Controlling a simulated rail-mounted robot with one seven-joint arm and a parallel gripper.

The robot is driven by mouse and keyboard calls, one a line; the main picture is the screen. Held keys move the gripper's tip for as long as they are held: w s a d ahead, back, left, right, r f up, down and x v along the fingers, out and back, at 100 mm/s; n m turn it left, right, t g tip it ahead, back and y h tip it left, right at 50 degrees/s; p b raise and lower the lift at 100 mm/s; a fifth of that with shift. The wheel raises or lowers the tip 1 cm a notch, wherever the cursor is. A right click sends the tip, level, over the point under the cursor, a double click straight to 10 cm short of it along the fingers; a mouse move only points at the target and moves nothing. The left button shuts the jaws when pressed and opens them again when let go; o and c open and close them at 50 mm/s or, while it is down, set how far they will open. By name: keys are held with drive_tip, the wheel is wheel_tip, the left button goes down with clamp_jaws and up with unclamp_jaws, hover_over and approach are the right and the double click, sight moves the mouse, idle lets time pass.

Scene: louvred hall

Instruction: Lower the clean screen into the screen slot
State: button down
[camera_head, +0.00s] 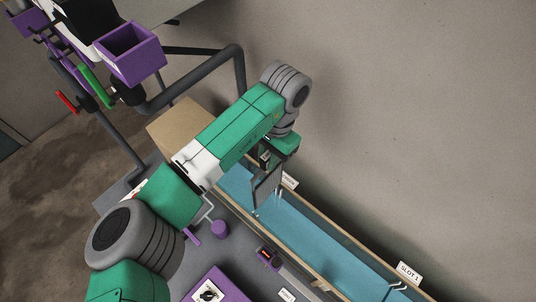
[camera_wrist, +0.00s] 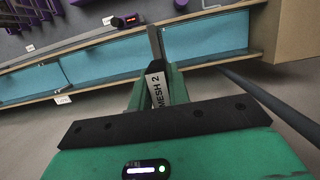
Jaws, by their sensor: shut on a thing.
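My gripper (camera_head: 267,156) is shut on the dark, thin-framed screen (camera_head: 267,188), which hangs from it over the blue-floored channel (camera_head: 312,232). In the wrist view the screen shows edge-on as a grey strip (camera_wrist: 155,42) beyond my green fingers (camera_wrist: 156,92). A white tag reading "MESH 2" (camera_wrist: 158,91) sits between the fingers. The screen's lower end is near white prongs (camera_head: 279,194) at the channel wall; I cannot tell whether it sits between them. A white slot label (camera_head: 290,181) stands just behind, its text unreadable. A "SLOT 1" label (camera_head: 408,272) stands farther right.
The channel has pale wooden side walls, and the plain wall rises close behind it. A tan box (camera_head: 185,122) stands at its left end.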

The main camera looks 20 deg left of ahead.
sight(267, 180)
drive_tip(key=shift+w+b+x, duration=0.15)
drive_tip(key=shift+x, duration=0.6)
drive_tip(key=shift+w+b+x, duration=0.15)
drive_tip(key=shift+x, duration=0.6)
drive_tip(key=shift+p, duration=0.45)
drive_tip(key=shift+s+f+p, duration=0.1)
drive_tip(key=shift+f+p, duration=0.15)
drive_tip(key=shift+p, duration=0.1)
drive_tip(key=shift+f, duration=0.1)
drive_tip(key=shift+w+b+x, duration=0.2)
drive_tip(key=shift+b+x, duration=0.25)
drive_tip(key=shift+x, duration=0.6)
drive_tip(key=shift+w+b+x, duration=0.25)
drive_tip(key=shift+b+x, duration=0.15)
drive_tip(key=shift+x, duration=0.65)
drive_tip(key=shift+d+f, duration=0.1)
drive_tip(key=shift+d, duration=0.05)
drive_tip(key=shift+w+b+x, duration=0.25)
drive_tip(key=shift+b+x, duration=0.2)
drive_tip(key=shift+x, duration=0.65)
drive_tip(key=shift+w+b+x, duration=0.2)
drive_tip(key=shift+b+x, duration=0.25)
drive_tip(key=shift+x, duration=0.65)
drive_tip(key=shift+d+f, duration=0.15)
drive_tip(key=shift+d, duration=0.05)
